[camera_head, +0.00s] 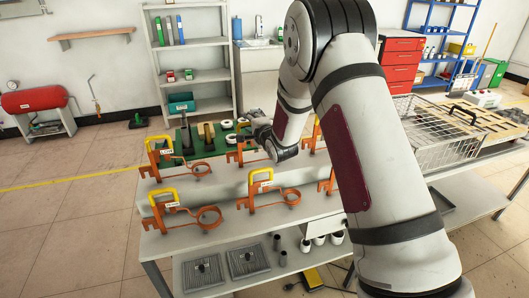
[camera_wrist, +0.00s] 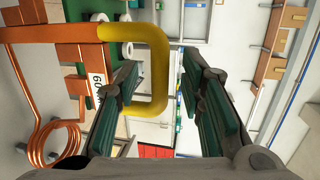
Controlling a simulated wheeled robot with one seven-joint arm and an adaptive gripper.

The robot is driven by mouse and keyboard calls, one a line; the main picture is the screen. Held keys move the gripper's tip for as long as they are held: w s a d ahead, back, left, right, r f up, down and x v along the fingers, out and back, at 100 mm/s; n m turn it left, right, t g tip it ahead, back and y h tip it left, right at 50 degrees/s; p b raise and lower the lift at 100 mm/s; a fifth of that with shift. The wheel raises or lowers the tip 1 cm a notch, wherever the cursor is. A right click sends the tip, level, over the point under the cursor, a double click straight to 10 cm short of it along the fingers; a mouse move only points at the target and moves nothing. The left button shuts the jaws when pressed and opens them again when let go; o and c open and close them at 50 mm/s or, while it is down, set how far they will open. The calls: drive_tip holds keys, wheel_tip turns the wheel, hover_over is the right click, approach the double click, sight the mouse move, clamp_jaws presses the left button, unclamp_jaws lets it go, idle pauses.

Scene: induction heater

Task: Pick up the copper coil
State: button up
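Several orange-copper coils with yellow handles stand on the bench in the head view. My gripper (camera_head: 252,124) is beside the back-middle copper coil (camera_head: 240,157), which my arm partly covers. In the wrist view, my gripper (camera_wrist: 158,72) is open, its two green-padded fingers well apart. The yellow handle (camera_wrist: 155,62) of a copper coil reaches into the space between the fingers, and they are not closed on it. That coil's wound copper loop (camera_wrist: 52,143) shows at the lower left, with a white number label partly hidden behind the left finger.
Other coils stand close by, including a front-left one (camera_head: 184,218) and a front-middle one (camera_head: 262,200). A green board (camera_head: 205,152) with upright pieces and rings lies behind. A wire basket (camera_head: 440,150) is at right. The lower shelf (camera_head: 225,285) holds grates and cups.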

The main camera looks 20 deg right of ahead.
clamp_jaws()
drive_tip(key=shift+r, duration=0.15)
